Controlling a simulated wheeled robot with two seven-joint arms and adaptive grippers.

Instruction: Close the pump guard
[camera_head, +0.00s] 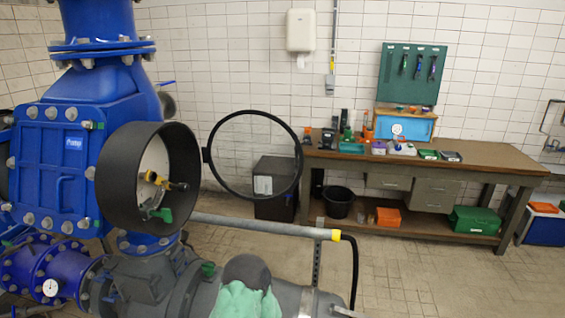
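The pump guard (296,133) is a round black ring, apparently with a clear pane. It stands swung open to the right of the black cylindrical housing (184,165), joined at its left edge by a small hinge. The housing's round opening is uncovered. Inside it are a pale face, a yellow-handled fitting (153,178) and a green-handled fitting (160,214). The housing sits in front of the blue pump body (57,145). Neither of my grippers is in view.
A grey pipe (265,226) with a yellow collar runs below the guard. A green cloth (245,302) lies over a grey dome in front. A workbench (480,170) with tools stands against the back wall. Tiled floor is clear at the lower right.

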